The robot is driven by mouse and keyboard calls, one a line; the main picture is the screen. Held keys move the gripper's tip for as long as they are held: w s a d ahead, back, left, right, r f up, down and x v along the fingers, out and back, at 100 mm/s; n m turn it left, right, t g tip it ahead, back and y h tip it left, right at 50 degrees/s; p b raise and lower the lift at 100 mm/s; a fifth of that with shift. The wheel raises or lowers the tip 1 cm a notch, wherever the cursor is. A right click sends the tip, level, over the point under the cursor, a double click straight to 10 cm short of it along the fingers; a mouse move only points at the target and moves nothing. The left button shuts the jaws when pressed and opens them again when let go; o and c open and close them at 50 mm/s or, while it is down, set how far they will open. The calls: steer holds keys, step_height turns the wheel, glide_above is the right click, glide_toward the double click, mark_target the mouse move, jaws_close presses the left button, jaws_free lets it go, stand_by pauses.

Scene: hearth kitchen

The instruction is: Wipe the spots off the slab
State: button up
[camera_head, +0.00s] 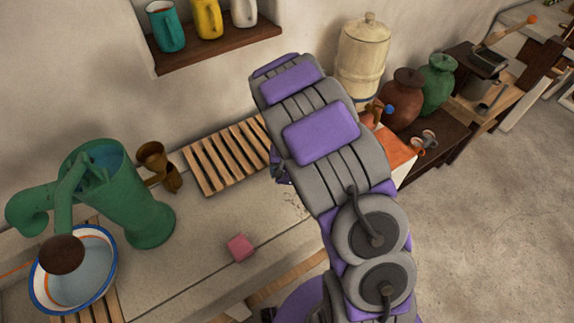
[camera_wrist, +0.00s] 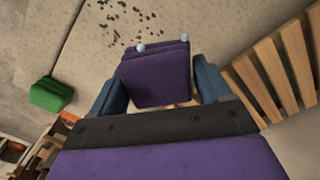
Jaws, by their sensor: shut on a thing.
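The pale stone slab (camera_head: 190,262) runs along the wall. Dark brown spots (camera_wrist: 122,20) lie scattered on it, just past my gripper in the wrist view; a few show beside my arm in the head view (camera_head: 296,203). My gripper (camera_wrist: 160,72) is shut on a purple block (camera_wrist: 155,78), with its blue fingers on either side. Two small pale balls show at the block's far edge. Whether the block touches the slab I cannot tell. In the head view my arm hides most of the gripper.
A pink block (camera_head: 240,247) sits on the slab's front part. A wooden rack (camera_head: 215,158) lies at the back, near a green pump (camera_head: 120,195) and a basin (camera_head: 40,290). A green block (camera_wrist: 50,95) lies left in the wrist view. Jugs (camera_head: 207,18) stand in the wall niche.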

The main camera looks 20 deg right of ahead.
mark_target(291, 198)
steer(key=shift+a+f, duration=0.3)
steer(key=shift+a, duration=0.4)
steer(key=d+f+b, duration=0.1)
steer(key=d+f, duration=0.1)
steer(key=f, duration=0.1)
steer(key=shift+d, duration=0.15)
steer(key=shift+a+f+b, duration=0.3)
steer(key=shift+f+b, duration=0.1)
steer(key=shift+f, duration=0.15)
steer(key=shift+a+f+b, duration=0.25)
steer(key=shift+f+b, duration=0.1)
steer(key=shift+f, duration=0.15)
steer(key=shift+a+f, duration=0.25)
steer(key=shift+a, duration=0.25)
steer(key=shift+d, duration=0.9)
steer(key=shift+a+f, duration=0.15)
steer(key=shift+a, duration=0.6)
steer(key=shift+d+f, duration=0.4)
steer(key=shift+d, duration=0.25)
steer(key=shift+a+f, duration=0.35)
steer(key=shift+a, duration=0.2)
steer(key=shift+s+d, duration=0.15)
steer(key=shift+d, duration=0.15)
steer(key=shift+s+d, duration=0.25)
steer(key=shift+s, duration=0.2)
steer(key=shift+s+d, duration=0.2)
steer(key=shift+s, duration=0.5)
steer(key=shift+s+r+b, duration=0.1)
steer(key=shift+s+b, duration=0.2)
steer(key=shift+s, duration=0.15)
